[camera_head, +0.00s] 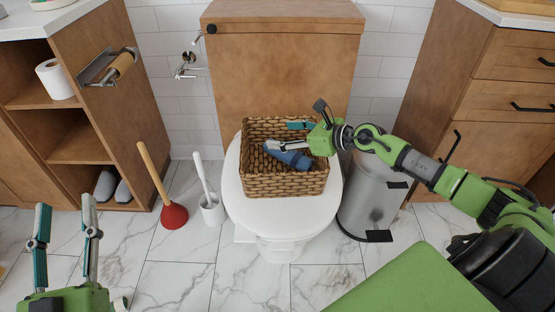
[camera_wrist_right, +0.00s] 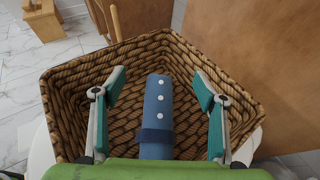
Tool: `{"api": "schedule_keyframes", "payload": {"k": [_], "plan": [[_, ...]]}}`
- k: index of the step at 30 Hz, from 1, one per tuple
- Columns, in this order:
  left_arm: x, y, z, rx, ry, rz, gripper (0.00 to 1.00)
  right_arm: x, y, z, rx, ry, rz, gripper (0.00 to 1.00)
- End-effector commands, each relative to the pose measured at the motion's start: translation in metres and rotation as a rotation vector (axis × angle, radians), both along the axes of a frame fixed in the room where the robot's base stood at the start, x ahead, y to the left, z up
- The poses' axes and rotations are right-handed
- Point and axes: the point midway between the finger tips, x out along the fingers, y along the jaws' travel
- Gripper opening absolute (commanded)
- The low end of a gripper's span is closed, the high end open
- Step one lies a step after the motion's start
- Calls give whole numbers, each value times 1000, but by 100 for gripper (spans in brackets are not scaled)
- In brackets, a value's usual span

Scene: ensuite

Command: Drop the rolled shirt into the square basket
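The rolled shirt (camera_head: 289,158) is a blue roll with white buttons and a dark band. It lies inside the square wicker basket (camera_head: 285,185), which stands on the closed white toilet lid. In the right wrist view the rolled shirt (camera_wrist_right: 157,115) rests on the floor of the basket (camera_wrist_right: 78,78). My right gripper (camera_head: 288,135) is over the basket with its fingers open. In the wrist view its fingers (camera_wrist_right: 160,80) stand apart on either side of the shirt, with gaps between. My left gripper (camera_head: 65,204) is open and empty at the lower left.
A red plunger (camera_head: 173,215) and a white toilet brush in its holder (camera_head: 212,210) stand on the floor left of the toilet (camera_head: 285,212). A metal bin (camera_head: 368,200) stands to its right. Wooden cabinets flank both sides. The marble floor at front left is clear.

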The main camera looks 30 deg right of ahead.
Motion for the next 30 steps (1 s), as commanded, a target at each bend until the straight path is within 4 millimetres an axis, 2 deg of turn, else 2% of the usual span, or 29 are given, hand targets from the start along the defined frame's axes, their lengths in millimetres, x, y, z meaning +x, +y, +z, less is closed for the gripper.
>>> {"api": "schedule_keyframes", "payload": {"k": [11,30], "plan": [[0,0,0,0,0,0,40,-3,-2,0,-1,2,0,65],[0,0,0,0,1,0,40,-59,-28,24,2,5,-2,65]]}}
